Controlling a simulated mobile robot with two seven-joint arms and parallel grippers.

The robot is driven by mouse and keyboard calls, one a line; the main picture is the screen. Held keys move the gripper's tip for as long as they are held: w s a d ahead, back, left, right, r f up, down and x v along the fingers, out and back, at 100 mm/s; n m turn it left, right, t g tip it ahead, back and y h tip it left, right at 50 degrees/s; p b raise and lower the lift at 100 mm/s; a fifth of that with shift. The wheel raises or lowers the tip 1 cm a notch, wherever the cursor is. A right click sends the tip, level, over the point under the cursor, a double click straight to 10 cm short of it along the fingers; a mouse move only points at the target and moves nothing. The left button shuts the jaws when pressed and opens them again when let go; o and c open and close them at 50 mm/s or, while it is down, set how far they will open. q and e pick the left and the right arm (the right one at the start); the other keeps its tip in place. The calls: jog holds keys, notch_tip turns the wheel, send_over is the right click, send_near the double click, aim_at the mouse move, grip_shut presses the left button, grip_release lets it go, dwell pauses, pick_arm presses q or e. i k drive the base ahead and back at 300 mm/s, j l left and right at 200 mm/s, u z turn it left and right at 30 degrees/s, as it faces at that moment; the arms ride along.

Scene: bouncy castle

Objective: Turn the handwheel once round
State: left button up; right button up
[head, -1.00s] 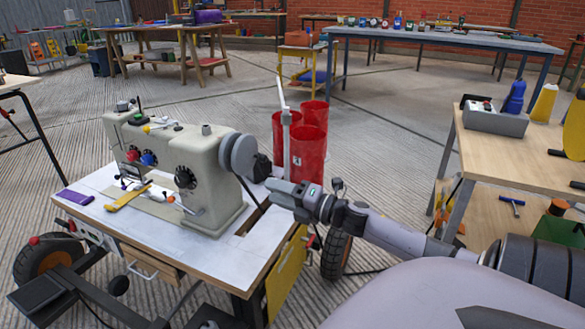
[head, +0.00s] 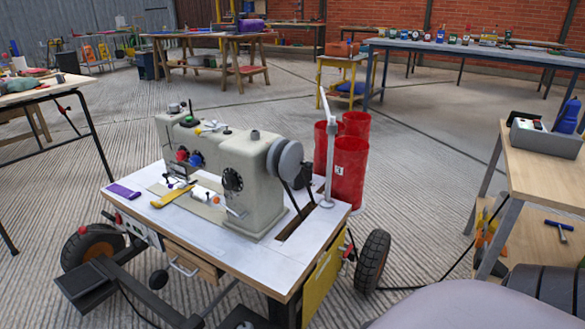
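The handwheel (head: 288,164) is a grey disc on the right end of a cream sewing machine (head: 250,200). A dark belt (head: 294,203) runs down from behind it toward a slot in the white tabletop. Neither of my grippers is in the head view. Nothing is seen touching the handwheel.
The machine stands on a wheeled table (head: 215,238) with a post (head: 328,160) at its right back corner. Red bins (head: 348,172) stand just behind. A wooden bench (head: 550,165) is at the right.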

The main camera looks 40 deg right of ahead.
aim_at(291, 160)
jog(key=i+j+u, duration=0.15)
jog(key=j+u, duration=0.2)
jog(key=i+j+u, duration=0.15)
jog(key=u, duration=0.15)
jog(key=i+j+u, duration=0.55)
jog(key=i, duration=0.15)
jog(key=i+z, duration=0.15)
jog(key=z, duration=0.25)
jog(key=i+z, duration=0.1)
jog(key=z, duration=0.3)
jog(key=i+z, duration=0.15)
jog(key=z, duration=0.75)
jog(key=i+z, duration=0.1)
jog(key=z, duration=0.75)
jog(key=i+z, duration=0.1)
jog(key=z, duration=0.3)
jog(key=j+z, duration=0.1)
jog(key=z, duration=0.35)
jog(key=i+z, duration=0.1)
jog(key=z, duration=0.3)
